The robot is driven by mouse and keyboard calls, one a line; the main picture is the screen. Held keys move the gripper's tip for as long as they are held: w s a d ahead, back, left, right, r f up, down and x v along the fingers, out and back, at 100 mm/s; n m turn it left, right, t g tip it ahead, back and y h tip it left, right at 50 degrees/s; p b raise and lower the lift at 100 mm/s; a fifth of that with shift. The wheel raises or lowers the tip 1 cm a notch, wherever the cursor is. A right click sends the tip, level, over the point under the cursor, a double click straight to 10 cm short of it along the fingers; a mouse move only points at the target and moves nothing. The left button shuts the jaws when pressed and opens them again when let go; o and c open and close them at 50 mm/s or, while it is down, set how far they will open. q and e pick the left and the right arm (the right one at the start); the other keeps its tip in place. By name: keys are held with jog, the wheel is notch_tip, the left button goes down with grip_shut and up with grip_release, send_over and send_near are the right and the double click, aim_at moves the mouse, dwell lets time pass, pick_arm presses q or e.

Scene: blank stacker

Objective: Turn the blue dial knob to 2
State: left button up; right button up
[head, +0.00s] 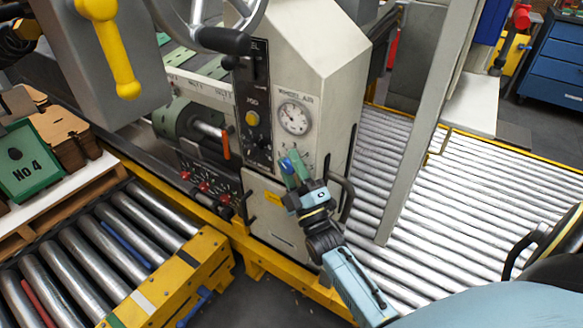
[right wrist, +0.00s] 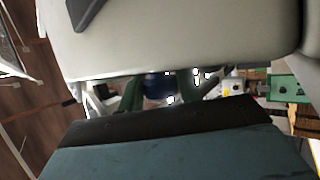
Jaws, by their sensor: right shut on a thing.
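The blue dial knob (head: 285,163) is on the front of the cream machine cabinet (head: 328,88), below a round white gauge (head: 294,119). My right gripper (head: 293,168) reaches up to it from below, with its green fingers shut on the knob. In the right wrist view, the blue knob (right wrist: 157,86) shows dark between the two green fingers, close to the cabinet face. The fingers hide much of the knob and its scale, so I cannot read its setting. My left gripper is not in view.
A black handle (head: 346,198) curves out right of my right gripper. A black panel (head: 254,105) with a yellow button is left of the gauge. Roller conveyors lie at right (head: 465,205) and lower left (head: 115,235). A grey post (head: 424,120) stands right of the cabinet.

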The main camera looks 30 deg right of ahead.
jog(key=shift+a+r, duration=0.1)
jog(key=shift+a, duration=0.2)
jog(key=o, duration=0.9)
jog(key=shift+a, duration=0.1)
jog(key=shift+o, duration=0.2)
jog(key=d+v, duration=0.1)
jog(key=v, duration=1.2)
jog(key=shift+s+a, duration=0.15)
jog(key=shift+a, duration=0.25)
jog(key=shift+o, duration=0.2)
